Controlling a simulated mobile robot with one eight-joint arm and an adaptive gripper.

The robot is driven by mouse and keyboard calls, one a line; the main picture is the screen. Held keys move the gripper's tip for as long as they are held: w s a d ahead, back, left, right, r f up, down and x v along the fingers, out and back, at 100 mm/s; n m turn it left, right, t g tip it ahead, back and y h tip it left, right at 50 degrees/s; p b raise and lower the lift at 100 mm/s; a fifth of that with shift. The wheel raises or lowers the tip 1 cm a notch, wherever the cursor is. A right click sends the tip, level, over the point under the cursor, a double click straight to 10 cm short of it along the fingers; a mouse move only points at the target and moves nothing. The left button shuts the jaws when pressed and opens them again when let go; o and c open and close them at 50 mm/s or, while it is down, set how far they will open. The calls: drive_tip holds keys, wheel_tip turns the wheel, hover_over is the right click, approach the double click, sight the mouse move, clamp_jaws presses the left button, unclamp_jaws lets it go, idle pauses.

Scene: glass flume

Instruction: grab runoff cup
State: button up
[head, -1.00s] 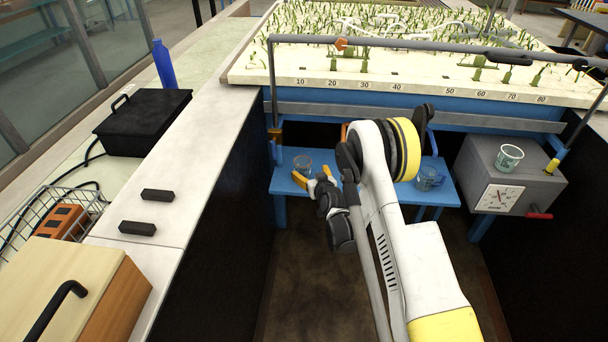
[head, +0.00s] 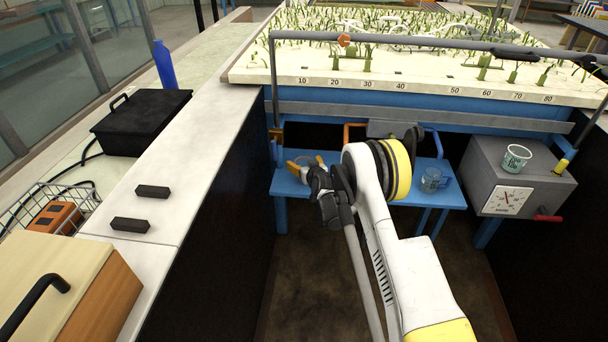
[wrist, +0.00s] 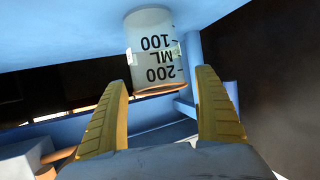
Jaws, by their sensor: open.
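A clear cup (head: 306,161) stands on the left part of the low blue bench (head: 287,186), mostly hidden by my gripper in the head view. In the wrist view the cup (wrist: 154,55) shows upside down, with black marks of 100 and 200 ML and an orange-brown rim. My gripper (head: 306,164) is open, its yellow fingers reaching toward the cup. In the wrist view the fingers (wrist: 163,85) lie either side of the cup's picture; the cup is just beyond the tips, and no contact shows.
The planted flume bed (head: 420,84) and a grey rail (head: 440,43) stand above and behind the bench.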

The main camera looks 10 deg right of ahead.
drive_tip(key=c, duration=1.3)
